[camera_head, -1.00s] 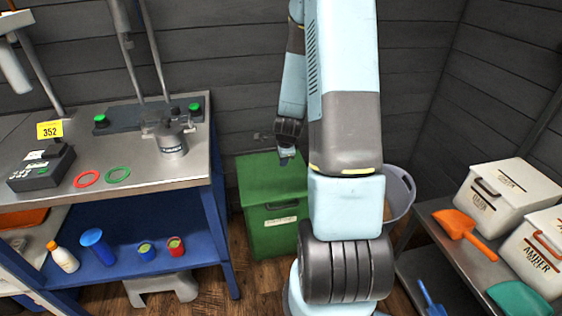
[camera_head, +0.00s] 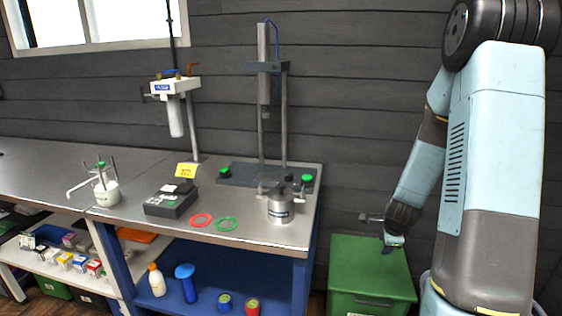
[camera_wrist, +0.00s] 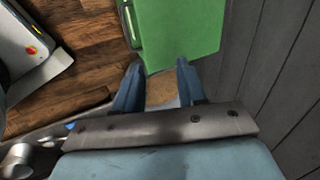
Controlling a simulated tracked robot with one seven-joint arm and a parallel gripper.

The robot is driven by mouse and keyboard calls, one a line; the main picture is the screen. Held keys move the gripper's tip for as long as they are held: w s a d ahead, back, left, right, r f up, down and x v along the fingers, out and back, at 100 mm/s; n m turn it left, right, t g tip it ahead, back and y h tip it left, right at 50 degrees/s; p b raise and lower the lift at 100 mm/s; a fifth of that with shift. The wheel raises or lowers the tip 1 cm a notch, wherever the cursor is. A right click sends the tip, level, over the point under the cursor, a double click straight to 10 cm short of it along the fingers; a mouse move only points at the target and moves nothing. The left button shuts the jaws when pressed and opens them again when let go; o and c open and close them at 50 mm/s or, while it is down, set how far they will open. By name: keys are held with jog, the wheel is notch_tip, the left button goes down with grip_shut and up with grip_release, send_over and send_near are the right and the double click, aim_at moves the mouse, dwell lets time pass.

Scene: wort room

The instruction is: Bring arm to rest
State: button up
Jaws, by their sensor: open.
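My arm stands at the right of the head view, folded, with its forearm hanging down toward the back wall. My gripper (camera_head: 388,246) is at its lower end, in front of or above the green bin (camera_head: 371,272). In the wrist view my gripper (camera_wrist: 158,82) shows two blue fingers spread apart with nothing between them. The green bin (camera_wrist: 182,32) lies beyond the fingertips in that view, with wooden floor (camera_wrist: 85,45) beside it.
A steel bench (camera_head: 160,215) at the left carries a metal pot (camera_head: 281,208), a red ring (camera_head: 201,220), a green ring (camera_head: 227,224) and a dark box device (camera_head: 171,200). A dark plank wall (camera_head: 370,110) stands close behind my gripper.

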jog(key=s+a+r+n, duration=0.3)
jog(key=a+r+n, duration=0.1)
jog(key=r, duration=0.3)
jog(key=s+a+r+n+y, duration=0.1)
jog(key=s+a+r+n, duration=0.15)
jog(key=r, duration=0.55)
jog(key=s+a+r+n, duration=0.2)
jog(key=a+r+n, duration=0.25)
jog(key=r, duration=0.25)
jog(key=s+a+r+n, duration=0.2)
jog(key=s+r+n, duration=0.2)
jog(key=s, duration=0.4)
jog(key=s+a+r+n+t, duration=0.1)
jog(key=s+a+r+n, duration=0.1)
jog(key=s+r+n, duration=0.3)
jog(key=s+r, duration=0.1)
jog(key=s, duration=0.3)
jog(key=shift+a+r+n, duration=0.3)
jog(key=shift+a, duration=0.05)
